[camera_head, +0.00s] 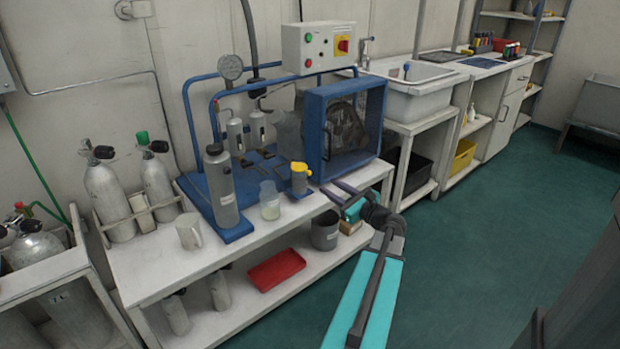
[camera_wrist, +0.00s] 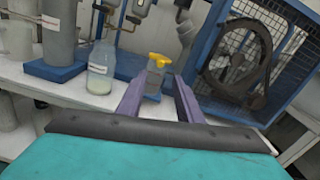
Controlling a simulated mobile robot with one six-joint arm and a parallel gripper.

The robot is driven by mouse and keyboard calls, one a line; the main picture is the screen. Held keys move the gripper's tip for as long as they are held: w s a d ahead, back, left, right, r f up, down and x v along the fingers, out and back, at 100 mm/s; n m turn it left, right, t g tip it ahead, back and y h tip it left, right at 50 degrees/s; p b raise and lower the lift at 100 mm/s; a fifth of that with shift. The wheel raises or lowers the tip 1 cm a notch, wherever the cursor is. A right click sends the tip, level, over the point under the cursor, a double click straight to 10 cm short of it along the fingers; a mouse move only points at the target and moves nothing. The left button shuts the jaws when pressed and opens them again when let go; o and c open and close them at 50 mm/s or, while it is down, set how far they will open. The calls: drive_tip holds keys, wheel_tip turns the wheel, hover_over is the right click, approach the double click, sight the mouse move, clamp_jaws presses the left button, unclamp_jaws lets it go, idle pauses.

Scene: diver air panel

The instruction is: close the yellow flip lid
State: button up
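The yellow flip lid (camera_head: 299,167) sits on top of a small grey canister (camera_head: 300,185) near the front edge of the bench, left of the blue compressor frame. In the wrist view the yellow lid (camera_wrist: 159,60) is straight ahead, above the grey canister body (camera_wrist: 154,78). The lid is small here, and I cannot tell its exact angle. My gripper (camera_head: 328,187) is to the right of the canister and apart from it. Its two purple fingers are spread with nothing between them, and they point toward the canister in the wrist view (camera_wrist: 160,80).
A glass bottle (camera_head: 269,200) and a tall grey cylinder (camera_head: 220,188) stand left of the canister. The blue caged compressor (camera_head: 316,125) stands close behind and right. A red tray (camera_head: 277,270) and a grey bucket (camera_head: 325,232) are on the lower shelf. The green floor is open at right.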

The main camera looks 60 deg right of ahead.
sight(309, 174)
drive_tip(key=b+x, duration=0.1)
drive_tip(key=x, duration=1)
drive_tip(key=shift+w+b, duration=0.2)
drive_tip(key=shift+b, duration=0.2)
drive_tip(key=shift+f, duration=0.1)
clamp_jaws()
drive_tip(key=shift+w+a, duration=0.15)
drive_tip(key=shift+a, duration=0.05)
